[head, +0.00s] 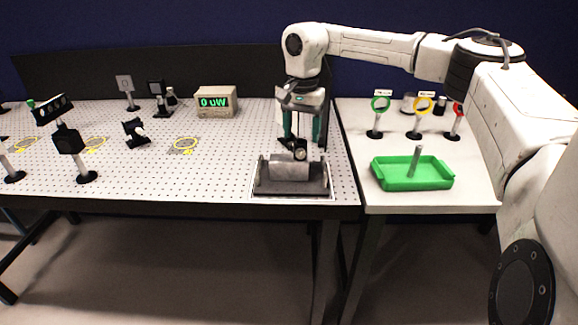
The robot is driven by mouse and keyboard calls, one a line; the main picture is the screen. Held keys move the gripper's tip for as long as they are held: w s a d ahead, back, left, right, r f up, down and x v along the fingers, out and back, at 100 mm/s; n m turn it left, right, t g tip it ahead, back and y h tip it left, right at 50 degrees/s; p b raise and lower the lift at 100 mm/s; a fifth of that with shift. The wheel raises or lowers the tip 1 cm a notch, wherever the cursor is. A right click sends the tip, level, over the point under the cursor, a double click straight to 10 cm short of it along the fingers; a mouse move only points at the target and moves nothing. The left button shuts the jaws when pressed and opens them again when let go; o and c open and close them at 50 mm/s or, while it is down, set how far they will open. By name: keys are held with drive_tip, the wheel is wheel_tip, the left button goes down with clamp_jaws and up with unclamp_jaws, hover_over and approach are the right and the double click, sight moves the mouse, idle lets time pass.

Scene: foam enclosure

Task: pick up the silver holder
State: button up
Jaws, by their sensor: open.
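My gripper (301,140) points down above the right end of the perforated table, its two teal fingers apart. Just below it, a silver-grey block (290,167) sits in a shallow dark grey tray (290,192). A small dark part with a round face (300,154) shows at the fingertips, in front of or on the block; I cannot tell if the fingers touch it. A silver post (415,161) leans upright in a green tray (388,181) on the right table. I cannot tell for certain which silver piece is the holder.
Several black optic mounts, such as one (71,143) at the left, stand on the perforated table (215,175). A power meter (215,101) stands at the back.

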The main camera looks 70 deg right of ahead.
sight(289, 159)
wheel_tip(289, 159, down, 5)
drive_tip(key=shift+w+a+r+p, duration=0.1)
drive_tip(key=shift+w+r+p, duration=0.1)
drive_tip(key=shift+p, duration=0.1)
drive_tip(key=shift+c, duration=0.3)
clamp_jaws()
drive_tip(key=shift+r, duration=0.1)
idle(0.8)
